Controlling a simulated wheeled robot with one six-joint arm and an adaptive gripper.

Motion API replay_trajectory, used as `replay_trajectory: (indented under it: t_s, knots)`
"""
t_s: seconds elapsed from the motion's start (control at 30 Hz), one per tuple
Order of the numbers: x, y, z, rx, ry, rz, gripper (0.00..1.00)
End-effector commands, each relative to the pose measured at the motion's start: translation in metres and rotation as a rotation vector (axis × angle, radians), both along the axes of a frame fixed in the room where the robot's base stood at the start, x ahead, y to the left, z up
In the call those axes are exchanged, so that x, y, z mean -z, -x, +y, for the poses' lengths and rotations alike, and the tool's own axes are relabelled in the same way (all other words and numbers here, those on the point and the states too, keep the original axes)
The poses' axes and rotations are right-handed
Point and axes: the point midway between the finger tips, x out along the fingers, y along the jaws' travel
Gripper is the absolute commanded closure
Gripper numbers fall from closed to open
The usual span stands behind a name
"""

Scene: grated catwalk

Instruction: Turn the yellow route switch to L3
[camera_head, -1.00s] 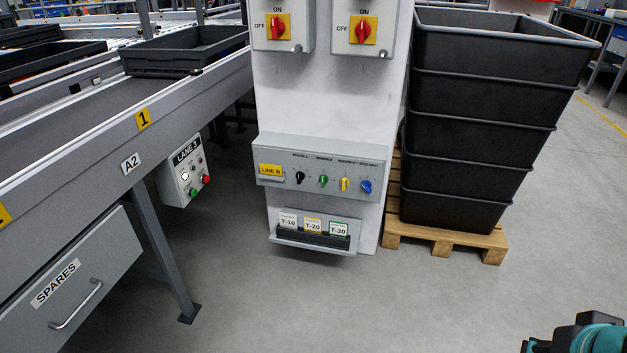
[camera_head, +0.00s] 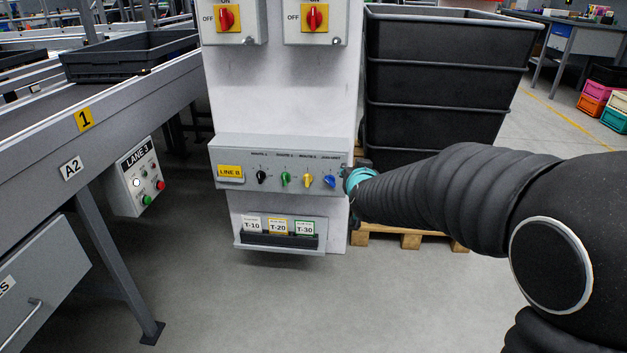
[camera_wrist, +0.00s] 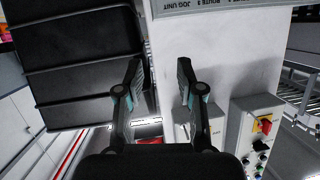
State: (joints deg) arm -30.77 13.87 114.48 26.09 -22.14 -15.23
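The yellow route switch (camera_head: 307,180) is a small knob on the grey LINE B panel (camera_head: 222,150), between a green knob (camera_head: 285,179) and a blue knob (camera_head: 329,181). Its marks are too small to read. In the head view my arm reaches in from the right, and its teal wrist end (camera_head: 360,178) is beside the panel's right end; the fingers are mostly hidden there. In the wrist view my gripper (camera_wrist: 158,78) is open and empty, fingers apart. The panel's edge with upside-down labels (camera_wrist: 225,5) shows at the top; the knobs are out of that view.
A black knob (camera_head: 262,177) is at the panel's left. A card holder (camera_head: 280,240) hangs below; two red-handled switch boxes (camera_head: 228,18) are above. Stacked black crates (camera_head: 440,90) on a pallet (camera_head: 400,239) stand right, behind my arm. A conveyor (camera_head: 110,110) runs along the left.

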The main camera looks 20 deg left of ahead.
Motion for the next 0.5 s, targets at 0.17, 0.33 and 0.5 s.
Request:
replay_trajectory:
  t_s: [0.17, 0.33, 0.5]
  knots:
    - [0.059, -0.023, 0.068, 0.023, -0.009, -0.117, 0.62]
    - [0.107, -0.027, 0.116, 0.061, -0.005, -0.224, 0.62]
    - [0.139, -0.022, 0.143, 0.093, 0.004, -0.298, 0.62]
